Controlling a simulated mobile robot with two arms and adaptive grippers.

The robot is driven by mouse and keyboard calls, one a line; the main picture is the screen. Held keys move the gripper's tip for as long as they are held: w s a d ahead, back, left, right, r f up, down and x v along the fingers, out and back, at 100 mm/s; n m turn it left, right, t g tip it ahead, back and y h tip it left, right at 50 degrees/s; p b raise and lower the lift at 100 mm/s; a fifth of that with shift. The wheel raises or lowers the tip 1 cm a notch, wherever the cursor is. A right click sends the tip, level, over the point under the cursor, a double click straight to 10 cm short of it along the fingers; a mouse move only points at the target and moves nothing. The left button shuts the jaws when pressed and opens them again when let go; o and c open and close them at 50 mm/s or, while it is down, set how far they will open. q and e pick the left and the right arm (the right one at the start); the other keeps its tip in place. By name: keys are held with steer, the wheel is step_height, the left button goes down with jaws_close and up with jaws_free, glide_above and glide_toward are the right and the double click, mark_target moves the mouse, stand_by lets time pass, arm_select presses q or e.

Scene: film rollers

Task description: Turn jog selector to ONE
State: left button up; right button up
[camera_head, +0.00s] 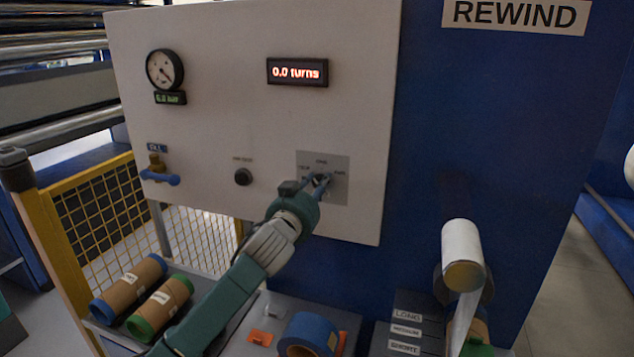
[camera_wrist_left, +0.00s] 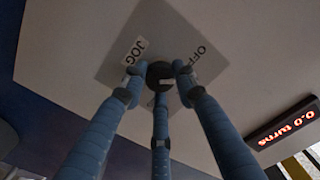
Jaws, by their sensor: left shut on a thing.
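The jog selector is a small black knob (camera_head: 320,180) on a grey square plate (camera_head: 338,195) at the lower right of the white panel. Small labels stand around it, too small to read surely in the head view. In the wrist view the knob (camera_wrist_left: 160,72) sits between labels reading JOG (camera_wrist_left: 135,51) and OFF (camera_wrist_left: 188,60); another pale label is partly hidden behind the fingers. My left gripper (camera_head: 317,183) is at the plate, its three blue fingers (camera_wrist_left: 160,90) closed around the knob. A pale mark shows on the knob's lower side. My right gripper is out of view.
The white panel (camera_head: 220,110) also bears a gauge (camera_head: 164,69), a display reading 0.0 turns (camera_head: 297,72), a black button (camera_head: 243,177) and a blue-handled valve (camera_head: 160,175). Below are film cores (camera_head: 130,287), a blue roll (camera_head: 308,335) and a white roller (camera_head: 462,250) at right.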

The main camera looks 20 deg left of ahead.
arm_select(q)
steer(key=m+p, duration=0.1)
steer(key=m, duration=0.1)
steer(key=m+p, duration=0.1)
steer(key=m, duration=0.2)
steer(key=shift+r+m, duration=0.3)
steer(key=shift+r, duration=0.1)
steer(key=shift+d+f+m+p, duration=0.1)
steer(key=shift+m+p, duration=0.6)
steer(key=shift+m, duration=0.8)
steer(key=o, duration=1.1)
steer(key=shift+d, duration=0.1)
steer(key=shift+o, duration=0.2)
steer(key=shift+f, duration=0.2)
